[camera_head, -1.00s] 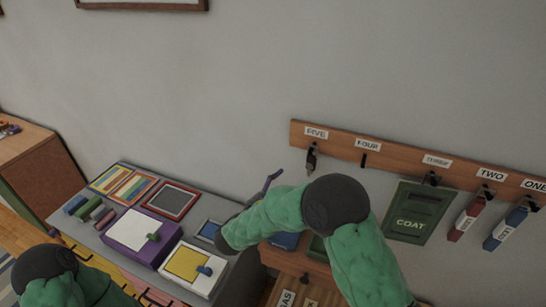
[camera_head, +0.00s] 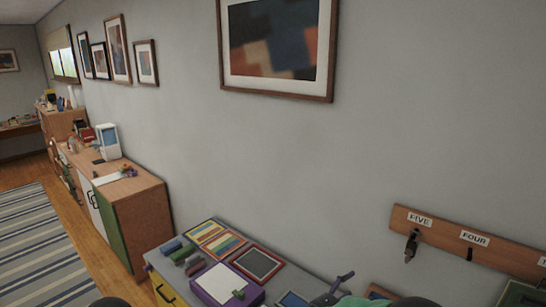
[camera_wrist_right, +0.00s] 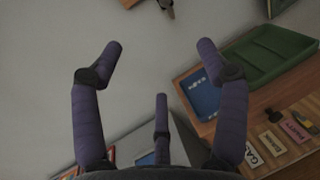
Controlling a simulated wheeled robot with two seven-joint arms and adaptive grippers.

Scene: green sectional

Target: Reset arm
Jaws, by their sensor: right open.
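My right gripper (camera_head: 341,288) shows at the bottom of the head view, with its purple fingers pointing up near the wall, above the right end of the grey table. In the right wrist view its purple fingers (camera_wrist_right: 160,75) are spread wide, with nothing between them. My left gripper is out of view.
A grey table (camera_head: 160,262) holds a purple box (camera_head: 222,285), framed boards and small blocks. A labelled hook rail (camera_head: 470,240) is on the wall at right. A green tray (camera_wrist_right: 270,55) shows in the right wrist view. A wooden cabinet (camera_head: 140,215) stands at left, beside a striped rug (camera_head: 40,245).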

